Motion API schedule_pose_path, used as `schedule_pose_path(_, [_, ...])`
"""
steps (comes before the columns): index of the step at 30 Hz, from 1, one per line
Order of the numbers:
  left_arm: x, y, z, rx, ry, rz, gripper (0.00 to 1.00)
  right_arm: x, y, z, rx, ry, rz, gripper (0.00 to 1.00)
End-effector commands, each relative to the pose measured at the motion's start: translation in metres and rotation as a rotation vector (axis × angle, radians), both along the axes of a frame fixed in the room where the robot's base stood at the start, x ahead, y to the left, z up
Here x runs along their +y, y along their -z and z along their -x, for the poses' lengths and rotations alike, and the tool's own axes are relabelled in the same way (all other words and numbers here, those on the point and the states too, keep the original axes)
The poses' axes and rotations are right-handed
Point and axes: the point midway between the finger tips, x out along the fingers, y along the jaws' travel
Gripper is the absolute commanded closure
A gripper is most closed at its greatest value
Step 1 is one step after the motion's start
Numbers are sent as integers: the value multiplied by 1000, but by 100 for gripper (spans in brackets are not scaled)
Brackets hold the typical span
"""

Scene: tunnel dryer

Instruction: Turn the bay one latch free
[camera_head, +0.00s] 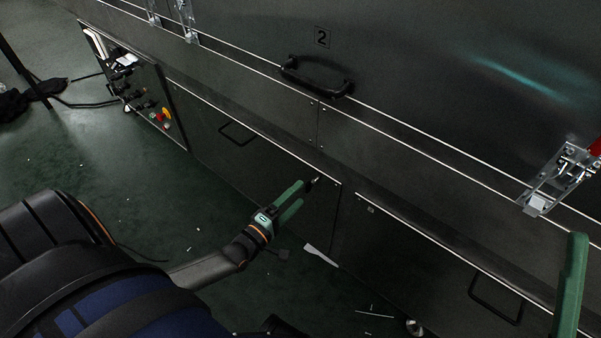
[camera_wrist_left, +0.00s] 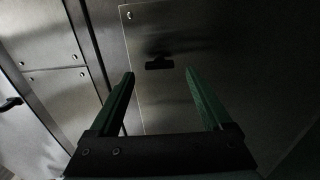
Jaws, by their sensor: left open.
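A metal toggle latch (camera_head: 560,178) with a red grip is mounted on the dryer wall at the right edge of the head view. More latch hardware (camera_head: 185,20) shows at the top left, cut off by the frame. I cannot tell which belongs to bay one. My left gripper (camera_head: 302,192) is open, by the top right corner of a lower panel, beside a small catch (camera_head: 315,181). In the left wrist view a small dark catch (camera_wrist_left: 159,63) lies between the spread, empty fingers. Only a green part of my right gripper (camera_head: 571,285) shows; its jaw opening is hidden.
The door marked 2 has a black handle (camera_head: 316,77). Lower panels have recessed-looking bar handles (camera_head: 237,133). A control box (camera_head: 130,85) with a yellow and red button stands at the left. White scraps (camera_head: 320,254) lie on the green floor.

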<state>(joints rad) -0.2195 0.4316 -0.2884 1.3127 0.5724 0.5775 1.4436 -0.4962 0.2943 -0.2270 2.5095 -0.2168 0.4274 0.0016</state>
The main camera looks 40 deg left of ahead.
Motion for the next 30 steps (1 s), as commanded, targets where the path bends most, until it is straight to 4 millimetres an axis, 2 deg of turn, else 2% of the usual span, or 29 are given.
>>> schedule_pose_path(1, [1, -1, 13, 5, 0, -1, 18, 0, -6, 0, -3, 3, 4, 50])
schedule_pose_path(6, [4, -2, 51, 5, 0, 0, 18, -1, -15, 0, -14, 12, 13, 50])
schedule_pose_path(12, [7, -1, 84, 3, 0, 0, 18, -2, -22, 1, -22, 21, 16, 50])
schedule_pose_path(18, [8, -1, 98, 0, 1, 0, 18, -2, -22, 1, -22, 26, 15, 50])
schedule_pose_path(30, [8, -1, 98, 0, 0, 0, 18, -3, -22, 1, -19, 27, 14, 50])
